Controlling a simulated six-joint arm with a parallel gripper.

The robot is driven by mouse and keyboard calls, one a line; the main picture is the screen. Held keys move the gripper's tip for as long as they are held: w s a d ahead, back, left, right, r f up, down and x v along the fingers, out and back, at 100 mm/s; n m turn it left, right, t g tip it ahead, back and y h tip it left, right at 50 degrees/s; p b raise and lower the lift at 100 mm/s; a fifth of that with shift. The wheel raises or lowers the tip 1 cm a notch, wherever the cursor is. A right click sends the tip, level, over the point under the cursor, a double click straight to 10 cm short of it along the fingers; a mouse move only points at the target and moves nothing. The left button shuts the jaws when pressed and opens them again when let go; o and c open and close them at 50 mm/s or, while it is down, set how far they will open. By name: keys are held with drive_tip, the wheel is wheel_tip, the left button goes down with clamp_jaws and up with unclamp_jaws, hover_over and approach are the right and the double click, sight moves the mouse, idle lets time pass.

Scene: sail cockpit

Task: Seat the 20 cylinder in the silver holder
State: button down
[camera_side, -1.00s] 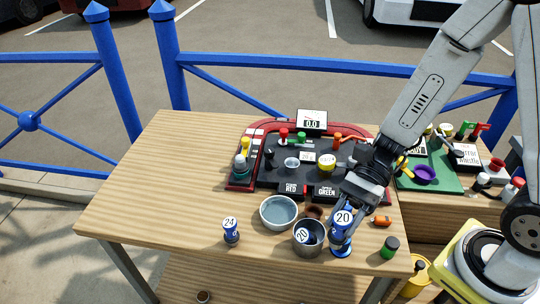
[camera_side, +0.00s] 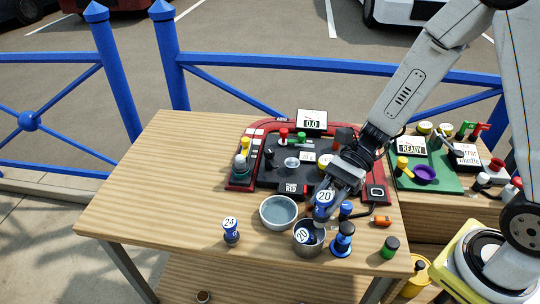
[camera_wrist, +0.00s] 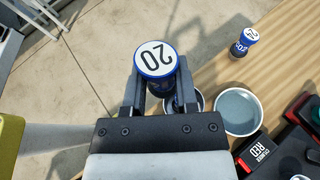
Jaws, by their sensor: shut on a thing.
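The 20 cylinder (camera_side: 324,197) is blue with a white top marked 20. My gripper (camera_side: 332,202) is shut on it. In the wrist view, the cylinder (camera_wrist: 156,62) stands between the two fingers (camera_wrist: 160,88), its numbered top facing the camera. The silver holder (camera_side: 310,250) is a grey cup with a round 20 mark, on the front of the table. The cylinder is above the holder and slightly right of its middle in the side view; the gap between them is hard to tell. In the wrist view the holder (camera_wrist: 199,101) is mostly hidden behind the gripper and cylinder.
A blue stand (camera_side: 342,243) is close right of the holder. A grey bowl (camera_side: 279,211) is behind left, and a 24 cylinder (camera_side: 231,232) further left. A dark green-topped piece (camera_side: 390,247) and an orange piece (camera_side: 382,221) lie right. The table's left is clear.

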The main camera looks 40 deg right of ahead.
drive_tip(key=w+d+m+t, duration=0.1)
drive_tip(key=w+d, duration=0.3)
drive_tip(key=w, duration=0.3)
drive_tip(key=w+d+f+m+t, duration=0.1)
drive_tip(key=w+d+t, duration=0.1)
drive_tip(key=w+d, duration=0.2)
drive_tip(key=w+d+f+m+t, duration=0.1)
drive_tip(key=w+d, duration=0.3)
drive_tip(key=w, duration=0.7)
drive_tip(key=shift+d+f+m+t, duration=0.15)
drive_tip(key=shift+d+m+t, duration=0.15)
drive_tip(key=shift+d+m, duration=0.15)
drive_tip(key=shift+w+f, duration=0.1)
drive_tip(key=shift+f, duration=0.1)
drive_tip(key=shift+a+f, duration=0.1)
drive_tip(key=shift+f, duration=2.6)
drive_tip(key=shift+f, duration=0.65)
drive_tip(key=c, duration=0.7)
unclamp_jaws()
drive_tip(key=shift+o, duration=0.2)
